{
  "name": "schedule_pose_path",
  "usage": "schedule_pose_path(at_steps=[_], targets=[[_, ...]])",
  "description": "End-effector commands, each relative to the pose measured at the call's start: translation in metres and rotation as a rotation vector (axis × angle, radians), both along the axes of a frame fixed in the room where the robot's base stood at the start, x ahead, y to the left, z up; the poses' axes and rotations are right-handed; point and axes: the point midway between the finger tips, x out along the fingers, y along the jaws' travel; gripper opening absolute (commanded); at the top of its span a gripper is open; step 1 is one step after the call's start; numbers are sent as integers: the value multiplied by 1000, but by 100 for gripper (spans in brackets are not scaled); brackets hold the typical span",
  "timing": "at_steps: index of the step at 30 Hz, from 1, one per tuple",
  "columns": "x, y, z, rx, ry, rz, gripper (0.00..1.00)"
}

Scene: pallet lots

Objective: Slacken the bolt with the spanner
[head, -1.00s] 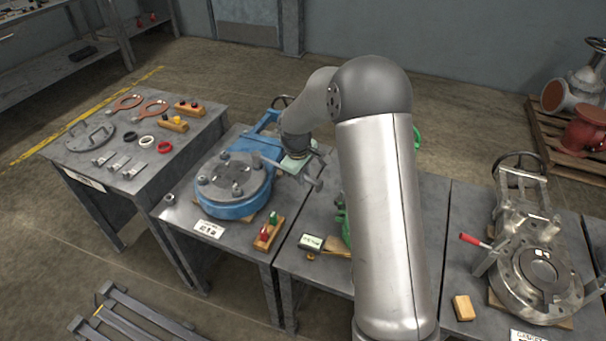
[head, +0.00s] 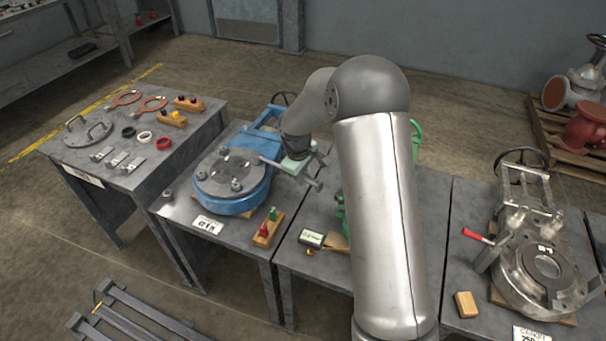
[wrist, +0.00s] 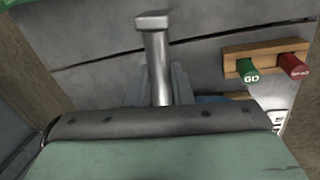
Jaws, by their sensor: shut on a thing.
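My gripper (head: 297,166) is above the right side of the blue valve (head: 232,207), shut on a metal tool that looks like the spanner. In the wrist view the tool (wrist: 156,60) shows as a grey shaft with a squared end, pointing away from between the jaws (wrist: 160,88). The valve's round grey cover (head: 226,170) carries several upright bolts, one of them at the front (head: 237,185). I cannot tell which bolt is meant, or whether the tool touches one. My arm hides part of the bench.
A wooden block with green and red gauges (head: 268,228) stands in front of the valve; it also shows in the wrist view (wrist: 265,55). The left table (head: 110,180) holds rings, plates and a handled cover. A metal valve (head: 540,270) stands at right.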

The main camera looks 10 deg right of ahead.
Motion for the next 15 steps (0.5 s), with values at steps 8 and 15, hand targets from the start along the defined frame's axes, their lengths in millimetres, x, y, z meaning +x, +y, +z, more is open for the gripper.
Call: schedule_pose_path(at_steps=[8,15], targets=[[5,-5,2,0,-2,35,0],[10,-10,2,1,-1,75,0]])
